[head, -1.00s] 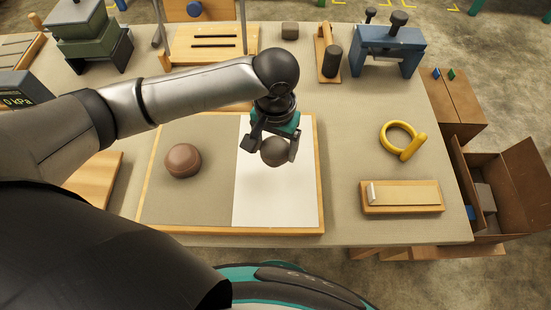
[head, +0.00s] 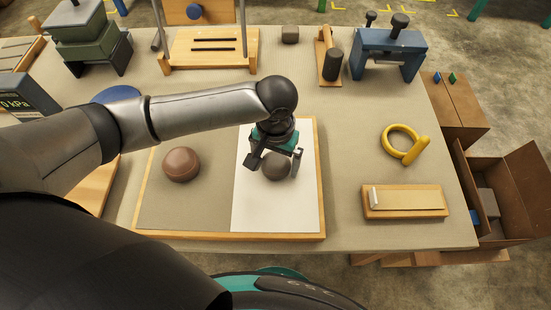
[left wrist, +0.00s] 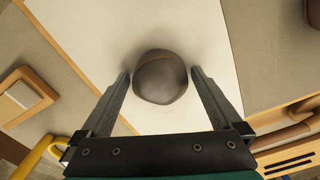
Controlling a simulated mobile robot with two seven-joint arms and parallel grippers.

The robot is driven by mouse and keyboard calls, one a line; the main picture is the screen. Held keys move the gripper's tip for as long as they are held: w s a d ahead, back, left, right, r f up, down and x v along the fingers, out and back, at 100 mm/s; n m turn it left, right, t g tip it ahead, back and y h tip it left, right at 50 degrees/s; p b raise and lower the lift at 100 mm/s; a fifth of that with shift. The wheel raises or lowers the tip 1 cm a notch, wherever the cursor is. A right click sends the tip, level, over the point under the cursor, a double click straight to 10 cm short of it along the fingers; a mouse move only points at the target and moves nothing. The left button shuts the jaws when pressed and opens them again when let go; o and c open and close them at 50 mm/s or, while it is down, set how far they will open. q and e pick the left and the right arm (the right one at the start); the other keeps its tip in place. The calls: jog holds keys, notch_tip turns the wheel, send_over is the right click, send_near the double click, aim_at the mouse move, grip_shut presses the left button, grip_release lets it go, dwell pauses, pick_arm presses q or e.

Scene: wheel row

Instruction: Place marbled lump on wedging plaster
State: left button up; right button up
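The marbled lump (head: 276,167), a dark grey-brown ball, is between the fingers of my left gripper (head: 275,165). The wedging plaster, a white slab (head: 275,212), lies directly below, in the right half of a wood-framed board. The lump is low over the plaster, at or just above its surface; I cannot tell if it touches. My right gripper is not in view.
A reddish-brown lump (head: 181,164) sits on the board's grey-beige half (head: 185,210). To the right are a yellow ring tool (head: 403,145) and a wooden block with a pale top (head: 405,201). A blue clamp stand (head: 388,55) stands at the back. The plaster's front is clear.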

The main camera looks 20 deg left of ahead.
aim_at(276, 160)
pick_arm(q)
jog(key=shift+r, duration=0.1)
notch_tip(276, 160, up, 12)
jog(key=p, duration=0.3)
jog(key=shift+p, duration=0.4)
